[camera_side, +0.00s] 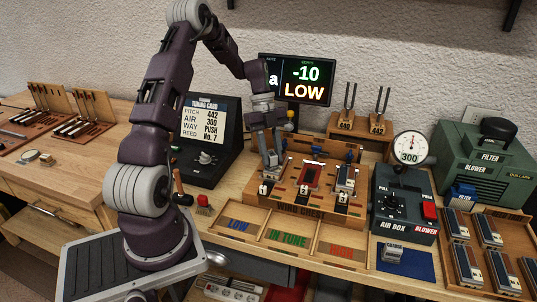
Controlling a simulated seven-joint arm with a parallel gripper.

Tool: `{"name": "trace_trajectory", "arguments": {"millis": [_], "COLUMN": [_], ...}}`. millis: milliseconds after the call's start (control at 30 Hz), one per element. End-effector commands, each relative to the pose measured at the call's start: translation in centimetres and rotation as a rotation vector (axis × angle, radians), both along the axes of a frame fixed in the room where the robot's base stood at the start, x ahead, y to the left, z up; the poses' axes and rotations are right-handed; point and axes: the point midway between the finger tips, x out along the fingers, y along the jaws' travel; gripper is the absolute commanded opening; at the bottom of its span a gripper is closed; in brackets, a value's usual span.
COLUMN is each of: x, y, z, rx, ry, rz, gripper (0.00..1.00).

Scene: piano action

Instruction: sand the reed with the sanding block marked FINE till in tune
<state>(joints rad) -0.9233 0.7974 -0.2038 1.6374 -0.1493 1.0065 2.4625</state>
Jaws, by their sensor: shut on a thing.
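My gripper (269,163) points down over the left station of the wooden wind chest (300,204). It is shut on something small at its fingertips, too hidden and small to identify. The middle station of the chest holds a red-framed plate (311,177), and the right station holds a grey block-like piece (346,178). Which piece is the reed cannot be told. No FINE marking is readable on any block. The tuner screen (303,81) reads -10 cents, LOW. The tuning card (205,119) lists pitch 442, air 300, way PUSH, reed No. 7.
The air box (403,205) with its 300 gauge (409,147) stands right of the chest. A tray labelled LOW, IN TUNE and HIGH (290,253) lies in front. A grey block (390,252) sits on a blue mat.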

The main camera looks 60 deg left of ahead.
Motion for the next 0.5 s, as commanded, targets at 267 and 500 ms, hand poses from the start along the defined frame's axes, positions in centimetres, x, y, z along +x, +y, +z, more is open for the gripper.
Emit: {"name": "trace_trajectory", "arguments": {"millis": [267,500], "x": [-0.4,-1.1], "y": [0.4,1.2], "z": [0.3,0.8], "rx": [0.000,0.001], "ry": [0.000,-0.001], "rz": [0.001,0.000], "gripper": [0.00,0.00]}}
